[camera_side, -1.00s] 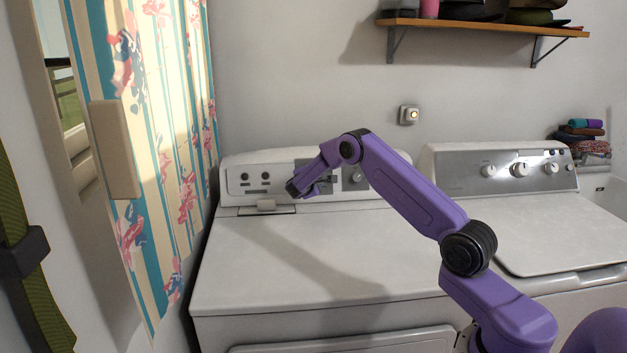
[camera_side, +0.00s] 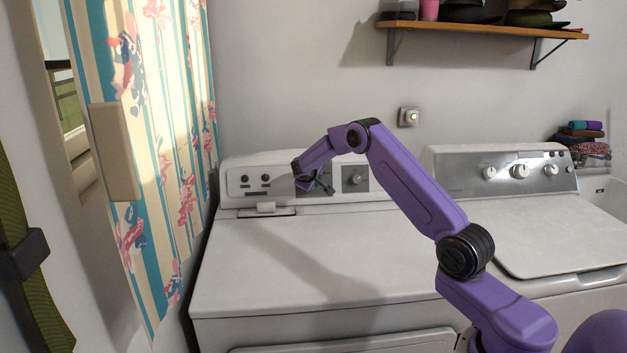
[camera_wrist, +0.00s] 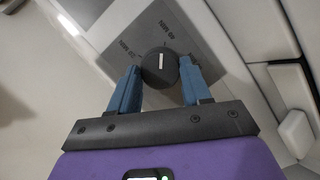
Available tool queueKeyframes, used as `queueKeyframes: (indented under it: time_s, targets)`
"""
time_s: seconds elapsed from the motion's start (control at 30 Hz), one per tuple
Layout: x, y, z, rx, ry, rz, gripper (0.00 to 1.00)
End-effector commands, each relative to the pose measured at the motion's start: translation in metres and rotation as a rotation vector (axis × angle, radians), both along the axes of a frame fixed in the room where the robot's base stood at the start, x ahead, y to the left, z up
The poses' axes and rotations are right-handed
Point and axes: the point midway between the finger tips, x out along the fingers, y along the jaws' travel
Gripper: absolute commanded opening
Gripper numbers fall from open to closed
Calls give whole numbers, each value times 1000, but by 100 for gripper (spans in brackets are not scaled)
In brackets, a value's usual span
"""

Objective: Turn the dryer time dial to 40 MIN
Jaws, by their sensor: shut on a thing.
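The time dial (camera_wrist: 160,67) is a dark round knob with a white pointer line, on a grey plate (camera_wrist: 198,52) with dark minute labels. The labels are inverted in the wrist view and hard to read. The pointer line runs up the picture, toward the upper label (camera_wrist: 167,30). My gripper (camera_wrist: 159,76) has its two blue fingers on either side of the knob, shut on it. In the side view my gripper (camera_side: 317,185) is at the control panel of the white dryer (camera_side: 300,245) and hides the dial.
Another knob (camera_side: 356,178) is on the panel to the right of my gripper. Two small dark knobs (camera_side: 244,179) are at the panel's left. A washer (camera_side: 560,230) stands to the right. A curtain (camera_side: 165,150) hangs at the left. The dryer top is mostly clear.

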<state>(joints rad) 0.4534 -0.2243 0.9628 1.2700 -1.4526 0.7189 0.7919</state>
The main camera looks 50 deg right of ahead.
Motion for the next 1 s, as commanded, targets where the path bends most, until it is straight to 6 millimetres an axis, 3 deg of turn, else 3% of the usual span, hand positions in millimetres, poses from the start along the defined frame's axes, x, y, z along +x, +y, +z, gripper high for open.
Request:
queueKeyframes:
  time_s: [0.8,0.83,0.87,0.9,1.0]
  targets:
    - [0,1,-1,77,-73,-35,18]
    - [0,1,-1,76,-73,-35,58]
    - [0,1,-1,76,-73,-35,68]
    - [0,1,0,76,-73,-35,73]
    - [0,0,0,75,-73,-36,73]
